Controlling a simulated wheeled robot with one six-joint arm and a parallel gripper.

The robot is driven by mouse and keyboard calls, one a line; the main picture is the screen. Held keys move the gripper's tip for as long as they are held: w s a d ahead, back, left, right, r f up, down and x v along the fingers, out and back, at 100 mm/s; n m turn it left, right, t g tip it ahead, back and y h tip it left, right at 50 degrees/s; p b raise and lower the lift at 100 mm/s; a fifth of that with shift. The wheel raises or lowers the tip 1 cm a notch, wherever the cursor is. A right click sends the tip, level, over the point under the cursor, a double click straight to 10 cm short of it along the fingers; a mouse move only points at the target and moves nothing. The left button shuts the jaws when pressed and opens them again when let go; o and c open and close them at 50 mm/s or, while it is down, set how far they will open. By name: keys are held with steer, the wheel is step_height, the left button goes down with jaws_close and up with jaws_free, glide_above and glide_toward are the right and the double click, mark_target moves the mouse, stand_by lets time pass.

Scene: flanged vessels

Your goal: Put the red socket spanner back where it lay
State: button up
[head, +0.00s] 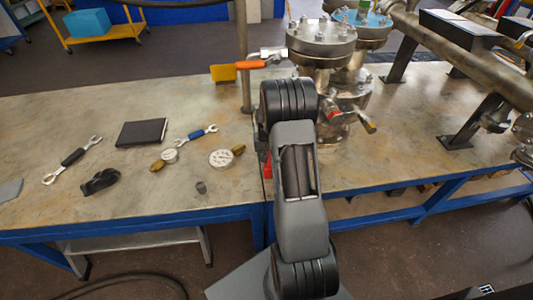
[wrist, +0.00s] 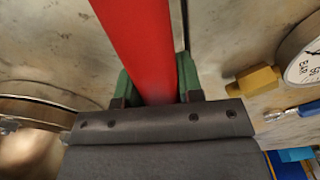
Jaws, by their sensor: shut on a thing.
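The red socket spanner (wrist: 142,45) runs from the top edge of the wrist view down between the green finger pads. My gripper (wrist: 155,82) is shut on its red shaft. In the head view only a small red part of the spanner (head: 267,166) shows, just left of my arm and above the bench's front part. My arm hides the rest of it and the gripper there. The spanner's ends are out of the wrist view, and I cannot tell whether it touches the bench (head: 90,125).
A flanged vessel (head: 322,50) stands behind my arm, beside a post with an orange-handled valve (head: 250,65). Left lie gauges (head: 221,158), a blue-handled spanner (head: 196,135), a black-handled spanner (head: 73,157) and a dark book (head: 141,132). The bench's back left is clear.

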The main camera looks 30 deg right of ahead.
steer(key=shift+f+b, duration=0.35)
steer(key=shift+f, duration=0.15)
steer(key=o, duration=1.1)
steer(key=shift+r, duration=0.1)
step_height(320, 180, up, 14)
steer(key=shift+f+p, duration=0.1)
steer(key=shift+p, duration=1.1)
steer(key=s+a+r+n+t+p, duration=0.1)
steer(key=s+a+r+n+p, duration=0.1)
steer(key=s+a+r+p, duration=0.3)
steer(key=s+a+r+n+t+p, duration=0.1)
steer(key=s+a+r+n+p, duration=0.1)
steer(key=s+a+r+p, duration=0.3)
steer(key=s+a+r+n+t+p, duration=0.1)
steer(key=s+a+r+p, duration=0.4)
steer(key=r, duration=0.9)
steer(key=shift+s+a+r+n+t, duration=0.15)
steer(key=shift+s+a, duration=0.4)
steer(key=shift+a, duration=0.4)
steer(key=shift+s+a+r+n+t, duration=0.1)
steer(key=shift+s+a, duration=0.4)
steer(key=shift+a, duration=0.5)
steer(key=shift+s+a+r+n+t, duration=0.15)
steer(key=shift+s+a, duration=0.4)
steer(key=shift+a, duration=0.4)
